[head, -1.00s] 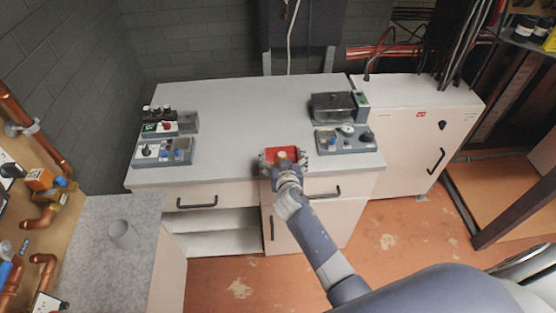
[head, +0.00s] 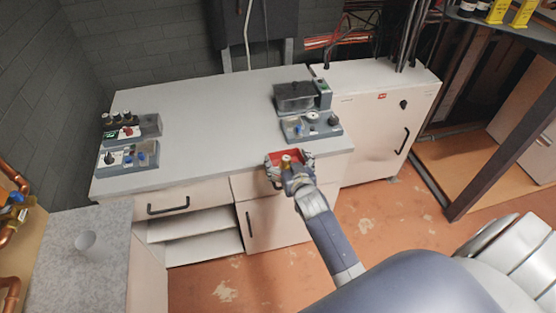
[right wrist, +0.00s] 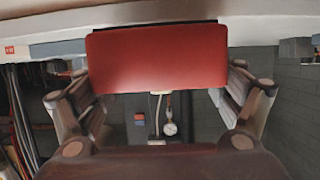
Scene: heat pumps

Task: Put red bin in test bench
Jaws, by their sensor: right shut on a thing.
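The red bin (head: 283,156) is in my right gripper (head: 290,170), at the front edge of the grey-topped test bench (head: 215,110) in the head view. The gripper's fingers stand at either side of the bin. In the right wrist view the red bin (right wrist: 157,58) fills the upper middle between the two fingers of my right gripper (right wrist: 160,95). Much of the bin is hidden behind the gripper in the head view. I cannot tell whether the bin touches the bench. My left gripper is not in view.
Control panels stand on the bench at the left (head: 128,157) and right (head: 310,127). The bench's middle top is clear. Below are drawers and open shelves (head: 195,235).

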